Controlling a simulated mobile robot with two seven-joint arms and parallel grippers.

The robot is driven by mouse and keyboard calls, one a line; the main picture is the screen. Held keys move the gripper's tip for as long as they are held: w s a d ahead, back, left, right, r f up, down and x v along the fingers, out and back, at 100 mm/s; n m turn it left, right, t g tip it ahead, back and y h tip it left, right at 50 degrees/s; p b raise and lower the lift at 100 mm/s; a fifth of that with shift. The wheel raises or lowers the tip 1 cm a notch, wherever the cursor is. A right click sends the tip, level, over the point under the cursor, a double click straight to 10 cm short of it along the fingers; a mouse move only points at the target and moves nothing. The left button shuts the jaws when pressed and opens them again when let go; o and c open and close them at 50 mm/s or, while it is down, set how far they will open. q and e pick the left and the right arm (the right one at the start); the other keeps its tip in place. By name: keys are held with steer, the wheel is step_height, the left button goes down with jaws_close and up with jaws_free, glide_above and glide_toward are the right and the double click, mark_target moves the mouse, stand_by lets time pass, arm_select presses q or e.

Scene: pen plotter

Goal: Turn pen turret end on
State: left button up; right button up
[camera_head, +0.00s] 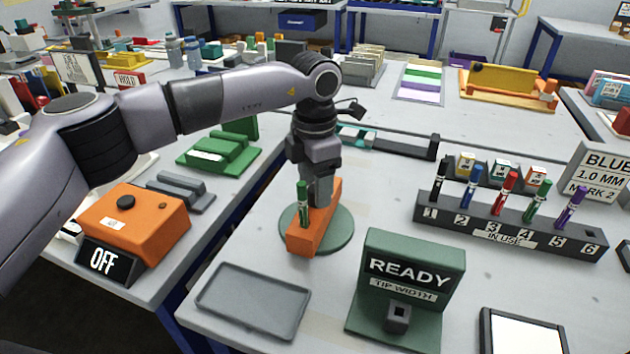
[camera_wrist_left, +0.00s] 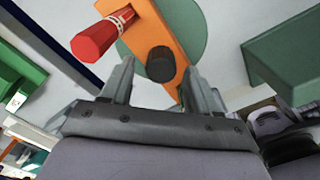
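The pen turret is an orange bar (camera_head: 302,240) on a round green disc (camera_head: 340,232) in the middle of the near table. A green pen (camera_head: 304,204) stands upright at its near end. My left gripper (camera_head: 319,203) points down at the bar, behind that pen. In the left wrist view its two fingers are spread and apart (camera_wrist_left: 160,88), on either side of the lower part of the orange bar (camera_wrist_left: 174,36) and just below a black knob (camera_wrist_left: 160,64). A red pen-like body (camera_wrist_left: 102,34) with pale bands shows beside the bar; its match in the head view cannot be told. My right gripper is not in view.
A green READY stand (camera_head: 409,283) and grey tray (camera_head: 255,300) are in front. A dark numbered rack (camera_head: 509,232) with several pens stands at right. An orange box (camera_head: 133,218) with an OFF sign (camera_head: 105,262) is at left.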

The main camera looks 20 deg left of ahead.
arm_select(q)
steer(key=shift+r, duration=3.6)
